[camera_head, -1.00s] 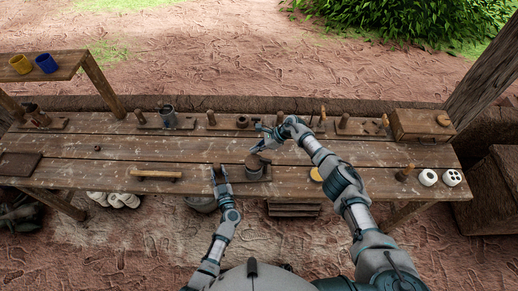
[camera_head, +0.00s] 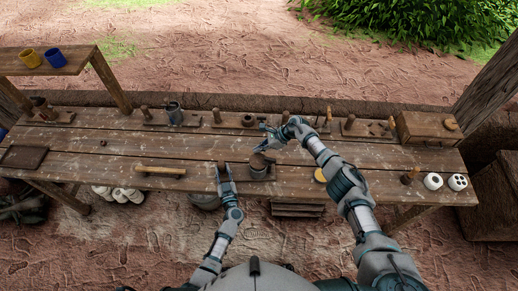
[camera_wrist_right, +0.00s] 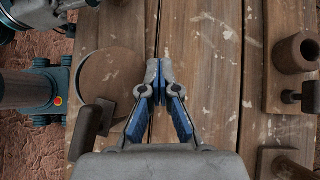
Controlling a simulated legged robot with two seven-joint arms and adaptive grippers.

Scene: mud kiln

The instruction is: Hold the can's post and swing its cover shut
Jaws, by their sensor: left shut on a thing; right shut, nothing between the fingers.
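The grey can (camera_head: 264,174) stands near the front of the bench. Its round brown cover (camera_head: 258,160) sits at its top; the wrist view shows the cover's flat disc (camera_wrist_right: 112,74). I cannot tell whether the cover is fully seated. My left gripper (camera_head: 222,168) is shut on the post (camera_head: 221,165) just left of the can; the fingers partly hide it. My right gripper (camera_head: 258,147) is just behind the can, shut and empty. In the right wrist view its closed fingertips (camera_wrist_right: 160,66) are beside the cover, apart from it in the picture.
Behind stand a wooden ring (camera_head: 248,120), several pegs and a grey mug (camera_head: 175,114). A wooden box (camera_head: 425,128) is at the back right. A wooden bar (camera_head: 160,171) lies left. Bench between is bare.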

